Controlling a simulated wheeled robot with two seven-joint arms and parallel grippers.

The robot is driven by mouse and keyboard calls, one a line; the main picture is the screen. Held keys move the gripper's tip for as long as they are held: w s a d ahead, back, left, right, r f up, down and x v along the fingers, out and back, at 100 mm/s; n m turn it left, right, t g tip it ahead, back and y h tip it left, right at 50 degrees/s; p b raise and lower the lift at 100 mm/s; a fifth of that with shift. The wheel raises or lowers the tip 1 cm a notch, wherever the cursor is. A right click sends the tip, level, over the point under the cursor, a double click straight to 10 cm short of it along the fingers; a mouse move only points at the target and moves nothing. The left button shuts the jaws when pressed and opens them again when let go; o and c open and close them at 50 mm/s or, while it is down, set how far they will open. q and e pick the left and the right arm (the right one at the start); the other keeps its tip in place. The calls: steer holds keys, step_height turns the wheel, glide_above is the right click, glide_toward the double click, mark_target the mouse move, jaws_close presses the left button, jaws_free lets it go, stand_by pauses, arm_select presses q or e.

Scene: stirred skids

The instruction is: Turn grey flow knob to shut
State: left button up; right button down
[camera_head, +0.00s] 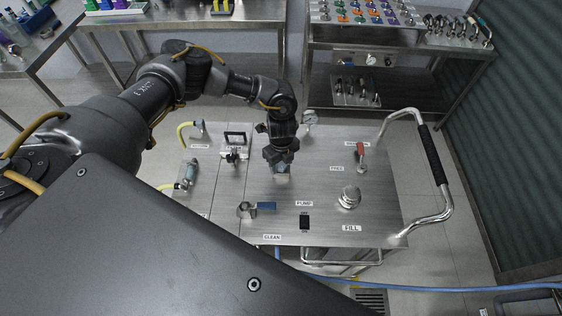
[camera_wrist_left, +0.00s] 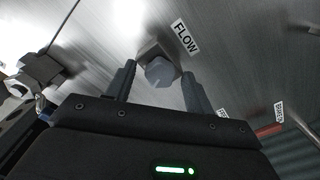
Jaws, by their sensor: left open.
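The grey flow knob (camera_wrist_left: 160,71) sits on the steel panel beside a white FLOW label (camera_wrist_left: 185,38) in the left wrist view. It has a blocky base and a paler grey rounded or faceted part. In the head view a light grey part of it (camera_head: 282,178) shows just below my left gripper (camera_head: 280,165). My left gripper is open, with one finger on each side of the knob in the wrist view. I cannot tell whether the fingers touch it. My right gripper is not in view.
The steel skid top (camera_head: 320,190) also carries a blue-handled valve (camera_head: 266,206), a black switch (camera_head: 304,222), a round silver fitting (camera_head: 349,197) and a red-handled valve (camera_head: 361,154). A black-gripped push handle (camera_head: 434,155) stands at the right. A blue hose (camera_head: 430,289) crosses the floor in front.

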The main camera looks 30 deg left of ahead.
arm_select(q)
steer(key=c, duration=1)
steer(key=shift+f+m+b, duration=0.2)
steer(key=shift+m+b, duration=0.5)
steer(key=shift+m, duration=0.1)
steer(key=shift+m+b, duration=0.65)
steer(key=shift+m, duration=0.45)
steer(key=shift+o, duration=0.2)
steer(key=shift+r+m, duration=0.2)
steer(key=shift+m, duration=0.2)
steer(key=o, duration=1)
steer(key=shift+c, duration=0.2)
